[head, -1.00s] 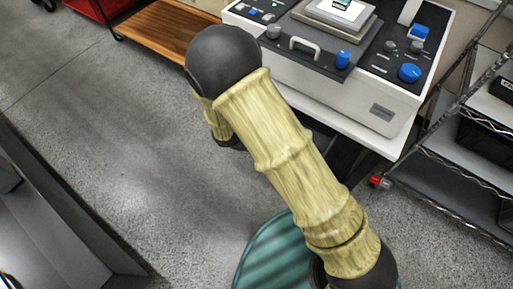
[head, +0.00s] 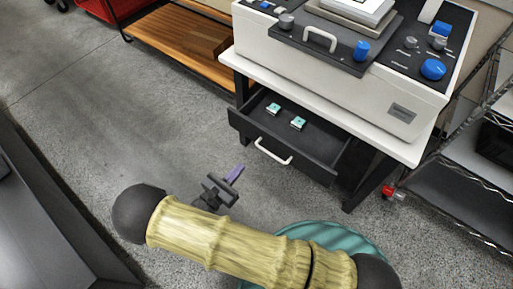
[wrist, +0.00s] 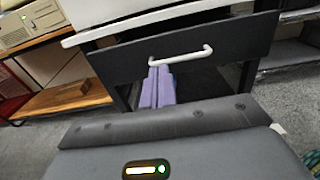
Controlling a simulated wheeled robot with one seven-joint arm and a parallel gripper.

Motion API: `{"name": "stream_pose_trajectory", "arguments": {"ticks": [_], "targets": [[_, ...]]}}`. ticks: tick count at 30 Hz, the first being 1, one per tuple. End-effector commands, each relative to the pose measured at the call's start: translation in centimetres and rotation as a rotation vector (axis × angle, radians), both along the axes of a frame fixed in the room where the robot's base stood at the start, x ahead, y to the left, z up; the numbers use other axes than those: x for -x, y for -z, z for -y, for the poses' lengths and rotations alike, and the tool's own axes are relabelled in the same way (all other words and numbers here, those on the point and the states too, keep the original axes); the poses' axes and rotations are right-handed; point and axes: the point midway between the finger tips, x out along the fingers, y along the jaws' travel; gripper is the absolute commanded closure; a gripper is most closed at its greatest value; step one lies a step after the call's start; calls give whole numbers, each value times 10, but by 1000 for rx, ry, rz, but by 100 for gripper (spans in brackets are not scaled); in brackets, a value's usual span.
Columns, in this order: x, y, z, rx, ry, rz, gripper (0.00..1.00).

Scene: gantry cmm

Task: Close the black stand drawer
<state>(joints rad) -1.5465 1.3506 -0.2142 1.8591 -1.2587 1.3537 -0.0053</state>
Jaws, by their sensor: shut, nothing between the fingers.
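The black stand drawer (head: 318,164) is pulled out from under the white-topped stand, with a white bar handle (head: 273,151) on its front. Two small teal-topped pieces (head: 298,123) lie inside it. In the wrist view the drawer front (wrist: 235,45) and its handle (wrist: 181,56) fill the upper middle. My gripper (head: 236,173) is low in front of the drawer, to the left of the handle and apart from it in the head view. Its purple fingers (wrist: 157,88) are shut together, empty, and appear just below the handle in the wrist view.
A white machine with blue knobs (head: 345,70) stands on the stand's white top (head: 390,143). A wooden-shelved bench (head: 178,42) is at the upper left. A wire rack (head: 470,195) is at the right. Grey floor left of the drawer is clear.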

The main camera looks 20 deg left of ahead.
Motion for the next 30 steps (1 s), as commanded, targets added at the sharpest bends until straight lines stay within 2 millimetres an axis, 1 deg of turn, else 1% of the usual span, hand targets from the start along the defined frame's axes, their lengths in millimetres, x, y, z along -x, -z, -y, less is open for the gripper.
{"name": "stream_pose_trajectory", "arguments": {"ticks": [5, 21, 24, 27, 30], "targets": [[-15, 0, 7, 0, 4, 0, 100], [-101, 0, 43, -1, 6, 0, 100], [-114, 0, 49, -1, 6, -1, 100], [-123, 0, 52, -1, 5, -1, 100], [-128, 0, 54, -1, 3, 0, 100]]}}
